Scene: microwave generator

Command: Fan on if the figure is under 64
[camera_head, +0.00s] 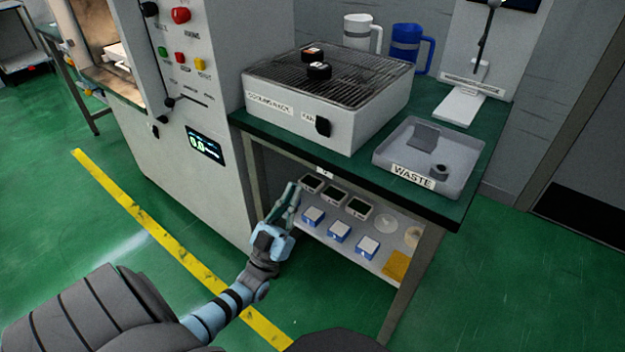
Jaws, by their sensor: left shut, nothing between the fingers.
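The dark fan knob (323,126) sits on the front of the white cooling rack box (290,115), beside a label reading FAN. I cannot tell its setting. A dark display (205,146) on the grey machine shows a green figure that looks like 0.0; the small text beside it is unreadable. My left gripper (293,190) is shut and empty, pointing up in front of the lower shelf, below and left of the fan knob and apart from it. My right gripper is not in view.
A grey waste tray (425,160) stands right on the green table. White and blue mugs (405,48) stand behind. The lower shelf (350,228) holds several small boxes. The machine's panel carries coloured knobs (181,15).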

